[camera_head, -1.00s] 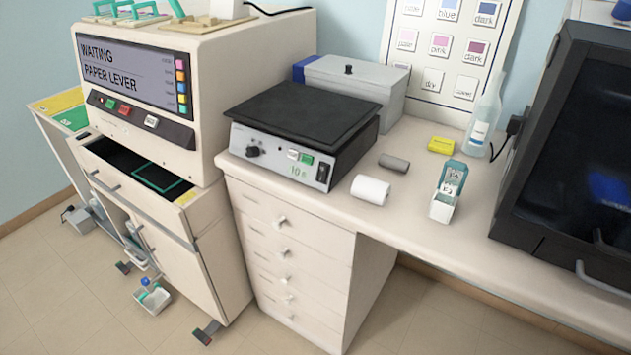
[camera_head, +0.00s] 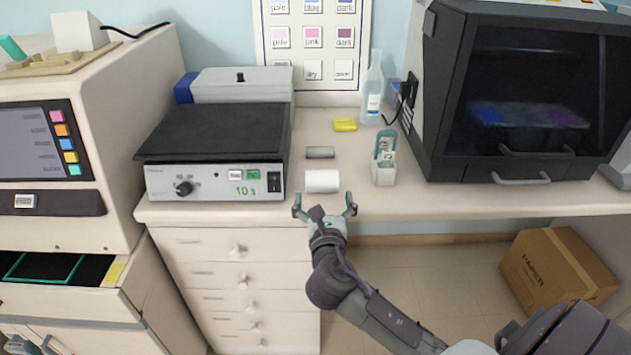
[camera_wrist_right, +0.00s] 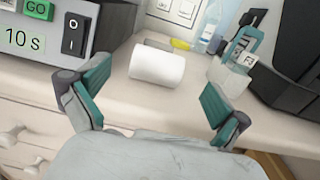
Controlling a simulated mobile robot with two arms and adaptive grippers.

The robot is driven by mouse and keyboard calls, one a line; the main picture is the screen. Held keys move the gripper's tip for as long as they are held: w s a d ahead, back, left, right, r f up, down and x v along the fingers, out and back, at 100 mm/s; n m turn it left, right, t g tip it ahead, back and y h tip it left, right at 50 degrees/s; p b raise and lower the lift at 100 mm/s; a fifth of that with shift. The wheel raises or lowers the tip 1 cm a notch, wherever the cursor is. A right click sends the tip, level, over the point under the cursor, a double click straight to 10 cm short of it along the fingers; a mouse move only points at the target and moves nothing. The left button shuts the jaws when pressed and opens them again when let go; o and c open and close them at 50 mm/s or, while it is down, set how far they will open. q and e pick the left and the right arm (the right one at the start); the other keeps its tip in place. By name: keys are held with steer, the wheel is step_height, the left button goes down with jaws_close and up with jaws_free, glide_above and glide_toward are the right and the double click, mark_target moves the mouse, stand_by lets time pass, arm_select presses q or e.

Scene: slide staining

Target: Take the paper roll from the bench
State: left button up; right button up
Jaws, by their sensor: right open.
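The white paper roll (camera_head: 322,181) lies on its side near the front edge of the bench (camera_head: 400,203). My right gripper (camera_head: 325,203) is open just in front of the roll, at the bench edge, with its fingers spread to either side. In the right wrist view the roll (camera_wrist_right: 157,67) lies ahead, between and beyond the open fingertips of the right gripper (camera_wrist_right: 152,85), with nothing held. My left gripper is not in view.
A hot plate (camera_head: 214,180) stands left of the roll. A grey cylinder (camera_head: 320,152) lies behind it. A yellow block (camera_head: 345,125) and a bottle (camera_head: 373,95) are farther back.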

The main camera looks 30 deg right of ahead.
mark_target(322, 179)
steer(key=x, duration=0.4)
steer(key=shift+w+a, duration=0.1)
steer(key=shift+w, duration=0.05)
steer(key=x, duration=0.5)
steer(key=shift+d+f, duration=0.25)
steer(key=shift+f, duration=0.05)
steer(key=c, duration=1.1)
